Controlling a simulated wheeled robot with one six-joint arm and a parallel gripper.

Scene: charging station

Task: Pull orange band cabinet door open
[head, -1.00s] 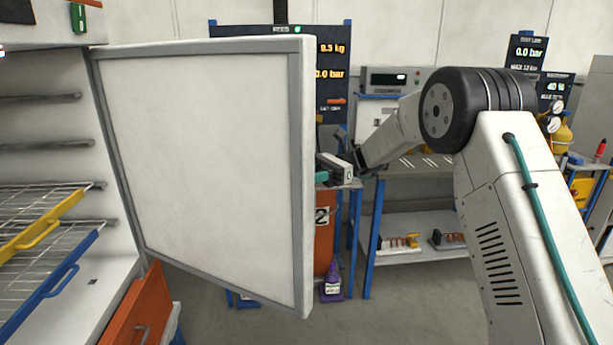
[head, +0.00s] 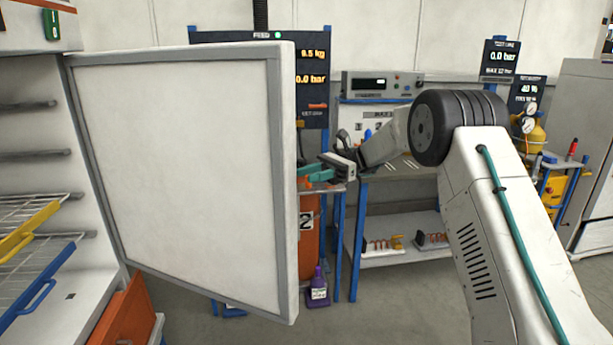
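The cabinet door (head: 185,185) stands swung wide open from its left hinge side, with its plain white, grey-framed inner face toward me. Its outer face, its handle and any orange band are hidden. The open cabinet (head: 35,130) is at the left. My gripper (head: 306,176), with teal fingers, is just right of the door's free edge, on its far side. The fingertips are partly hidden by that edge. I cannot tell whether they touch the door or how far apart they are.
Inside the cabinet are a yellow-handled rack (head: 30,228) and a blue-handled rack (head: 45,285). An orange drawer front (head: 125,312) juts out below the door. A workbench (head: 400,176) stands behind my arm. Floor at lower right is clear.

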